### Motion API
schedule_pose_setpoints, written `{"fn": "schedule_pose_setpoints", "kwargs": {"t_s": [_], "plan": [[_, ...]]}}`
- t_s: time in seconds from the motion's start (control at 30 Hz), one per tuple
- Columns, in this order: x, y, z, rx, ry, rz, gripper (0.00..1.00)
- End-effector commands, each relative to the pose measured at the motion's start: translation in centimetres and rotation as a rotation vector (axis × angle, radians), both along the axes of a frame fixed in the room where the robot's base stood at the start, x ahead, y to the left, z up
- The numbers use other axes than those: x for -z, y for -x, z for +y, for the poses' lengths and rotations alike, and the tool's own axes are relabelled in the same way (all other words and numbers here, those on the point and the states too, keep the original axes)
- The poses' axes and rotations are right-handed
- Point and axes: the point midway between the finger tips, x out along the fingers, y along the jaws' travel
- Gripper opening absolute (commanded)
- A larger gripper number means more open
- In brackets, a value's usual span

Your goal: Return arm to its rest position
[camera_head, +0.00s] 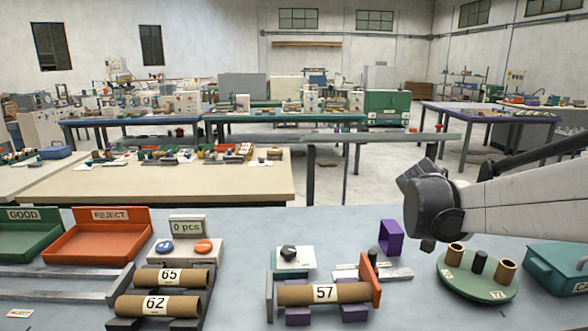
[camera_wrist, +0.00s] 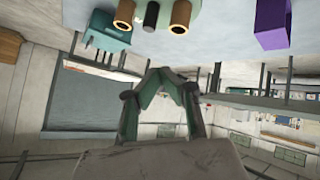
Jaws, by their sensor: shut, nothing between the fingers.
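My arm (camera_head: 525,205) reaches in from the right edge of the head view, raised above the right part of the grey bench (camera_head: 225,230). Its dark end (camera_head: 435,205) hangs over the bench, left of and above the round green turntable (camera_head: 455,288). In the wrist view my gripper (camera_wrist: 160,76) has its green-lined fingers meeting at the tips, with nothing between them. In the head view the fingers cannot be made out clearly.
A tube marked 57 (camera_head: 325,293) lies in the winder. Tubes marked 65 (camera_head: 172,278) and 62 (camera_head: 155,304) lie on a rack. A green tray (camera_head: 30,245), an orange tray (camera_head: 95,245), a purple frame (camera_head: 390,237) and a teal box (camera_head: 560,268) stand nearby.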

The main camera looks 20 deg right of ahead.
Motion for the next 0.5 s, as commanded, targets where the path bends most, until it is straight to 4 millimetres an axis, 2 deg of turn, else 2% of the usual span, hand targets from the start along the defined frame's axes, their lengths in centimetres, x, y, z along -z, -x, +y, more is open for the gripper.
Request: {"fn": "schedule_pose_setpoints", "kwargs": {"t_s": [0.03, 0.1, 0.27, 0.5], "plan": [[-0.1, -0.1, 2.7, -0.056, -0.026, 0.003, 0.00], [0.0, -0.2, 6.1, -0.135, -0.065, 0.010, 0.00], [0.4, 0.3, 13.8, -0.318, -0.149, 0.022, 0.00], [1.6, 2.6, 24.8, -0.600, -0.261, 0.033, 0.00]]}}
